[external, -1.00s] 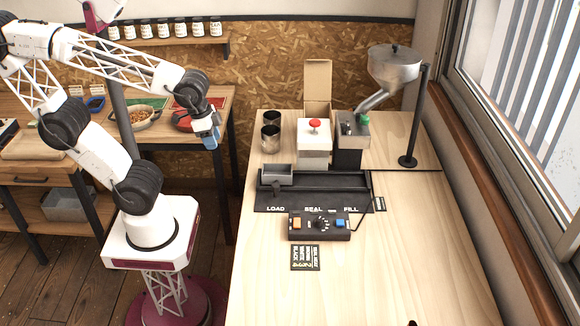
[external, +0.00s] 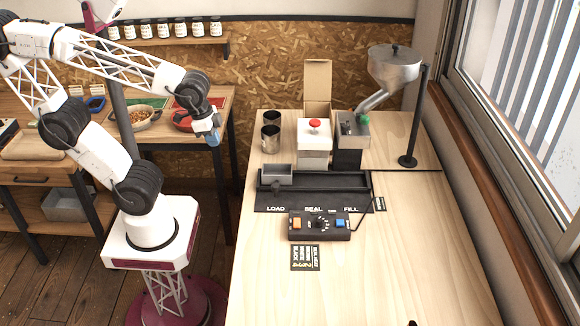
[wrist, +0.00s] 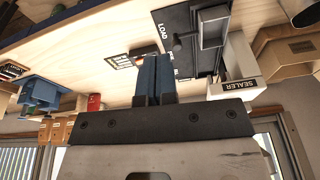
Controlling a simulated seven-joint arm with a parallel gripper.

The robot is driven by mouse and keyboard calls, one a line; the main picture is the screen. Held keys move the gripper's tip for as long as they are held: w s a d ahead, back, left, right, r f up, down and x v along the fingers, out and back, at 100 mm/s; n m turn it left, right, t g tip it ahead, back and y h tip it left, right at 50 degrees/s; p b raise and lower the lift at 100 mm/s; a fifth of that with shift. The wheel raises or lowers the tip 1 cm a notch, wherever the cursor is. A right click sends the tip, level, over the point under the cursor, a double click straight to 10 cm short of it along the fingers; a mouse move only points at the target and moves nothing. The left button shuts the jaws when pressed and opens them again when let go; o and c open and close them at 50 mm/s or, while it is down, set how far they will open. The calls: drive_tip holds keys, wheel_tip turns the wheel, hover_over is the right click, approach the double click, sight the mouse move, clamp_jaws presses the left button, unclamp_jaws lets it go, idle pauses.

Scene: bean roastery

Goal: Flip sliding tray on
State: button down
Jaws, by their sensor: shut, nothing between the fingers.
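The sliding tray (external: 278,174) is a small grey box at the left, LOAD end of a black rail base (external: 330,196) on the wooden table. It also shows in the wrist view (wrist: 211,30). A black control box (external: 319,226) in front of the base has an orange switch (external: 296,223) on the left, a dial in the middle and a blue switch (external: 340,223) on the right. Switch positions are too small to tell. My gripper (external: 212,139) hangs left of the table, apart from everything. In the wrist view its blue fingers (wrist: 156,77) are together and empty.
Behind the rail stand a white sealer with a red button (external: 315,126), a dispenser with a green button (external: 362,118), a metal hopper (external: 394,68), a cardboard box (external: 317,85) and dark cups (external: 270,137). A card (external: 305,258) lies in front.

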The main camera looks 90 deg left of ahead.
drive_tip(key=w+d+f+m+y, duration=0.1)
drive_tip(key=w+f+m, duration=0.3)
drive_tip(key=m, duration=1)
drive_tip(key=w+d+f+m+t+y, duration=0.1)
drive_tip(key=w+d+f+m, duration=0.2)
drive_tip(key=m, duration=1.2)
drive_tip(key=shift+w+f+m, duration=0.3)
drive_tip(key=shift+w+f, duration=0.35)
drive_tip(key=shift+w, duration=0.5)
drive_tip(key=x, duration=0.9)
drive_tip(key=shift+w+f, duration=0.1)
drive_tip(key=shift+f, duration=0.25)
drive_tip(key=shift+w+a+f, duration=0.1)
drive_tip(key=shift+w+a, duration=0.2)
drive_tip(key=shift+w, duration=0.3)
drive_tip(key=shift+w+a+f, duration=0.1)
drive_tip(key=shift+w+a, duration=0.2)
drive_tip(key=shift+w, duration=0.25)
drive_tip(key=shift+w+a, duration=0.35)
drive_tip(key=shift+w, duration=0.4)
